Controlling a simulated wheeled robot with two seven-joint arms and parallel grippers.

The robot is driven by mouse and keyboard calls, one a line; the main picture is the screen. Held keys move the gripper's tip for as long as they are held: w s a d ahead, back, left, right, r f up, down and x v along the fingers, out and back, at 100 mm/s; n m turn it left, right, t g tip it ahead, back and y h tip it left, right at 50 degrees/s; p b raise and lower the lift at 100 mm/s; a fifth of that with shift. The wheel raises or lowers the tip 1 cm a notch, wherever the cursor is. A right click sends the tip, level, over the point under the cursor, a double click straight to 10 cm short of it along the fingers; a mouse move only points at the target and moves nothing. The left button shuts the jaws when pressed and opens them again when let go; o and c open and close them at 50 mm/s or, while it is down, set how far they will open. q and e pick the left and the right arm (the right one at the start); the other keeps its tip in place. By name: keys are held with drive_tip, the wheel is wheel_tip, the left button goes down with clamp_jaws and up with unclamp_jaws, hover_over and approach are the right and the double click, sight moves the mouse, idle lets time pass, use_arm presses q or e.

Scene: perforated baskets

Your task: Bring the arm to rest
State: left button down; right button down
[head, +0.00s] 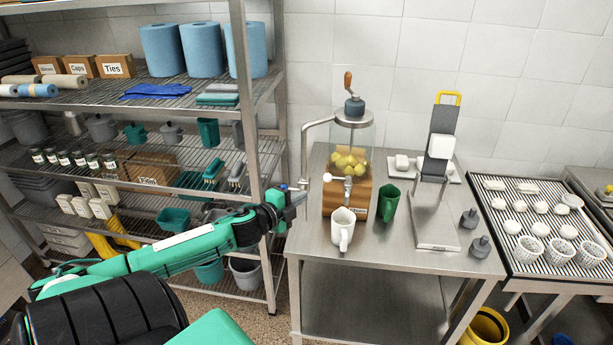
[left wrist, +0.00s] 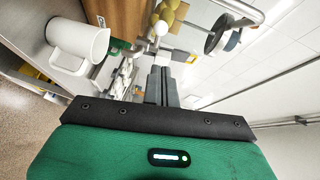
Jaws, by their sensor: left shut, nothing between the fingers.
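My left arm (head: 170,254) reaches in from the left in the head view, its green links stretched out in front of the shelf rack. My left gripper (head: 301,192) is at the left edge of the steel table, level with the juice dispenser's wooden base and apart from it. In the left wrist view the two dark fingers (left wrist: 161,86) lie together, shut, with nothing between them. A white pitcher (head: 342,229) stands on the table to the right of the gripper; it also shows in the left wrist view (left wrist: 78,38). My right gripper is not in view.
The juice dispenser (head: 350,165) with yellow fruit and its curved metal pipe (head: 305,150) stand close to the gripper. A green pitcher (head: 389,201) is beside it. The shelf rack's post (head: 248,100) is behind my arm. A rack with perforated baskets (head: 530,249) is at right.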

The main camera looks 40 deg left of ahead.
use_arm(q)
drive_tip(key=s+d+f+n+g+y, duration=0.2)
drive_tip(key=s+d+f+n+g, duration=0.1)
drive_tip(key=s+d+f+n, duration=0.5)
drive_tip(key=s+d+f+n+g+h, duration=0.25)
drive_tip(key=s+d+g, duration=0.25)
drive_tip(key=s+d, duration=0.55)
drive_tip(key=s+d+f+n+g+h, duration=0.1)
drive_tip(key=s+d+f+n+g, duration=0.3)
drive_tip(key=s+d, duration=0.6)
wheel_tip(320, 180, down, 31)
drive_tip(key=g, duration=0.2)
drive_tip(key=s+a+f+m+g+b, duration=0.1)
drive_tip(key=s+a+f, duration=0.1)
drive_tip(key=s+f, duration=1.6)
wheel_tip(320, 180, down, 3)
drive_tip(key=shift+s+a+r+y, duration=0.15)
drive_tip(key=shift+s+a+y, duration=0.2)
drive_tip(key=shift+s, duration=0.05)
